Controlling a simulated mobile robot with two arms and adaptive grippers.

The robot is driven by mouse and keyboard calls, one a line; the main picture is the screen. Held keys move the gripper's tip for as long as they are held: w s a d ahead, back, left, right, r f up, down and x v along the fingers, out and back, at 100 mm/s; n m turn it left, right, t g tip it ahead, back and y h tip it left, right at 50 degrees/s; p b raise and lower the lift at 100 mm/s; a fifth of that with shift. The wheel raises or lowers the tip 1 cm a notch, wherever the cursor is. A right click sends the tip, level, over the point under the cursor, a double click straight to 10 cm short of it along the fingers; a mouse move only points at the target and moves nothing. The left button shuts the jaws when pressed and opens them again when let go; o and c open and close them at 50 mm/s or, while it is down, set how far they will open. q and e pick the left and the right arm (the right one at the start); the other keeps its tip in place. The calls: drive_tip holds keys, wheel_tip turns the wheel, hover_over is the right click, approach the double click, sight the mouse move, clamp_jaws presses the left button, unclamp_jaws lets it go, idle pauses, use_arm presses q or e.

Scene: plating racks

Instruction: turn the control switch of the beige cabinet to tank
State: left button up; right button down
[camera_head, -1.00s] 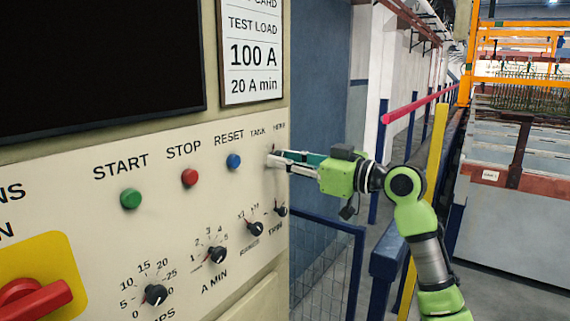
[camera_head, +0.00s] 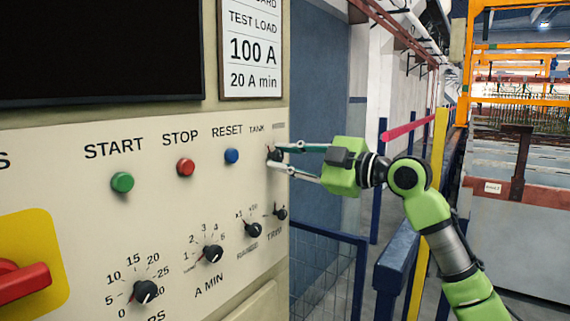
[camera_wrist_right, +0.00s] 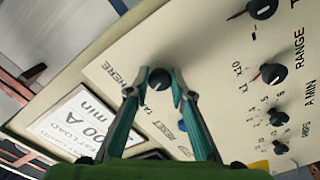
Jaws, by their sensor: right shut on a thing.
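The beige cabinet (camera_head: 130,235) fills the left of the head view. Its control switch (camera_head: 272,152), a small black knob, sits near the panel's right edge, below the labels TANK (camera_head: 257,128) and, at the far right, one that reads HERE in the wrist view (camera_wrist_right: 113,75). My right gripper (camera_head: 277,156) reaches it from the right, one finger above and one below. In the wrist view the fingertips (camera_wrist_right: 159,88) close on the knob (camera_wrist_right: 160,77) from both sides. I cannot clearly tell where the knob points. My left gripper is not in view.
Green START (camera_head: 122,182), red STOP (camera_head: 185,167) and blue RESET (camera_head: 231,156) buttons lie left of the switch. Several dials sit below, including TRIM (camera_head: 281,213). A blue railing (camera_head: 335,238) stands right of the cabinet.

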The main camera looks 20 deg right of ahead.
drive_tip(key=shift+n, duration=0.7)
drive_tip(key=c, duration=1.8)
unclamp_jaws()
drive_tip(key=v, duration=1.2)
